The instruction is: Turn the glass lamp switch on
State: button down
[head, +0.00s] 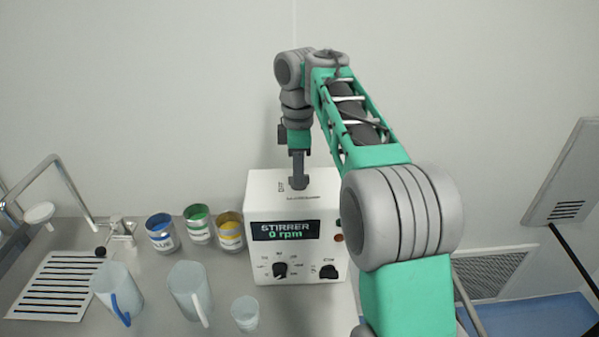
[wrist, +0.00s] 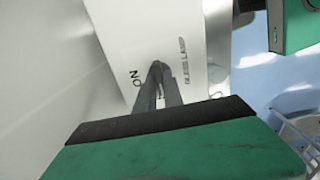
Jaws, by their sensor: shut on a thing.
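The white stirrer box (head: 296,212) stands on the metal counter, its display reading "STIRRER 0 rpm". My gripper (head: 298,184) points down onto the top of this box. In the wrist view my gripper (wrist: 158,68) has its dark fingers close together at the box top (wrist: 130,30), between a printed "ON" and lettering that seems to read "GLASS LAMP". The glass lamp switch itself is hidden by the fingertips. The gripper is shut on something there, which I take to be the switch.
Blue, green and yellow paint cans (head: 199,224) stand left of the box. Clear jugs (head: 188,290) and a small cup (head: 245,313) stand in front. A drain grille (head: 55,286) and faucet (head: 42,185) are at the left. A wall panel (head: 570,180) is at the right.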

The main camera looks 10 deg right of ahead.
jog(key=shift+s+d+f+m, duration=0.1)
jog(key=shift+s+f+m, duration=0.05)
jog(key=shift+f+m, duration=0.3)
jog(key=m, duration=0.2)
jog(key=shift+m, duration=0.35)
jog(key=m, duration=0.5)
jog(key=shift+m, duration=0.3)
jog(key=m, duration=0.4)
jog(key=shift+r, duration=0.15)
jog(key=m, duration=0.4)
jog(key=shift+r+m, duration=0.1)
jog(key=shift+m, duration=0.2)
jog(key=c, duration=1.7)
grip_release()
jog(key=shift+r, duration=0.15)
jog(key=shift+o, duration=1.2)
